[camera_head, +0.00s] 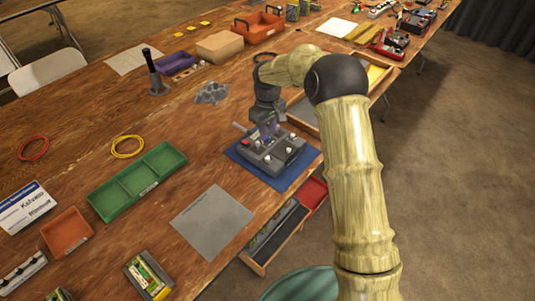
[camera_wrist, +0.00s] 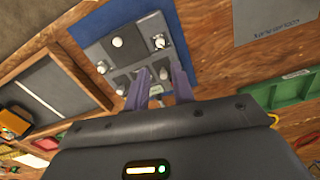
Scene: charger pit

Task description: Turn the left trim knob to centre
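A dark grey control box (camera_head: 270,155) with several white knobs and a red button lies on a blue mat (camera_head: 246,164) on the wooden table. In the wrist view the box (camera_wrist: 132,58) shows white knobs, among them one (camera_wrist: 117,42) and another (camera_wrist: 159,41) near its far edge. I cannot tell which is the left trim knob or how it is turned. My gripper (camera_head: 269,128) points down over the box's back part. The fingers hide part of the panel.
A grey sheet (camera_head: 212,222) and a green tray (camera_head: 137,181) lie left of the box. Open drawers (camera_head: 274,238) stick out from the table's near edge. A dark upright stand (camera_head: 155,75) and a purple tray (camera_head: 175,63) are farther back.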

